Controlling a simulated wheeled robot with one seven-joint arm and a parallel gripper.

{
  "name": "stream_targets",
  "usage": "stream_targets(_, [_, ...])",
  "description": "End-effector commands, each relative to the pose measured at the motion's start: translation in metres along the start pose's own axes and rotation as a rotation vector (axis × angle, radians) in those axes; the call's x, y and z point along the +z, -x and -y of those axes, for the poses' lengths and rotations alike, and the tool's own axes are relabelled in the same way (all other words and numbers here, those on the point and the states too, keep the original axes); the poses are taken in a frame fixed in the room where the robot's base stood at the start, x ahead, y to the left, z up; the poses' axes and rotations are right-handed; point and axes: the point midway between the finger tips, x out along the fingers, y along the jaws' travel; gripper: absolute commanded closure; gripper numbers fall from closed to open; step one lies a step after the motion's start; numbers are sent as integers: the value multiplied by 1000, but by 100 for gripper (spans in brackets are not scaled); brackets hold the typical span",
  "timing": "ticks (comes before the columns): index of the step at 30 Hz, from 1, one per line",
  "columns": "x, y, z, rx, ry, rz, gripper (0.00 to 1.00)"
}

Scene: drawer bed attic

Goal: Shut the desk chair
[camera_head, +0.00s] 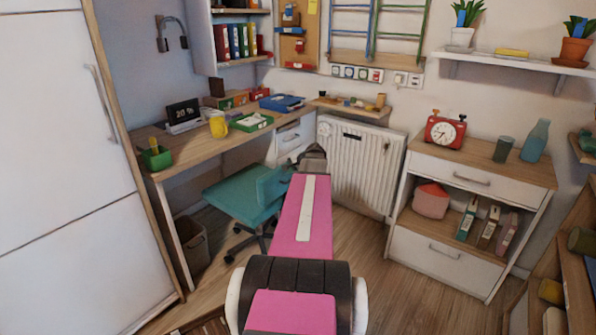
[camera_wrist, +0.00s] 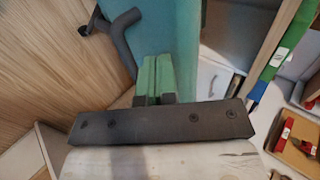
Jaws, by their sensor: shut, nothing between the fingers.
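The desk chair (camera_head: 238,197) is teal with a dark wheeled base. It stands at the front of the wooden desk (camera_head: 190,150), with its seat by the desk's front edge and its backrest (camera_head: 272,188) towards my arm. My gripper (camera_head: 313,152) is beyond the right end of the backrest in the head view. In the wrist view, the green fingers of my gripper (camera_wrist: 163,58) are together and point at the teal chair (camera_wrist: 170,28), with a dark armrest-like bar beside them. Whether they touch the chair I cannot tell. My arm hides part of the chair's right side.
A white radiator (camera_head: 355,165) stands behind my gripper. A white drawer cabinet (camera_head: 455,200) is to the right, a tall white wardrobe (camera_head: 60,150) to the left. A bin (camera_head: 193,243) is under the desk. Some wooden floor (camera_head: 400,300) is free at the lower right.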

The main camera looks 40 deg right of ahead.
Motion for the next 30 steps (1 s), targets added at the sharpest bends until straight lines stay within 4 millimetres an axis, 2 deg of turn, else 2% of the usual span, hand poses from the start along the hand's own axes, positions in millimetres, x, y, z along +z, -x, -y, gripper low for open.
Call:
stream_targets(5, [0,-9,8,0,0,0,100])
stream_targets(20, [0,-13,13,0,1,1,100])
stream_targets(26, [-2,-36,33,0,2,1,100])
stream_targets(30, [-2,-64,60,0,3,3,100])
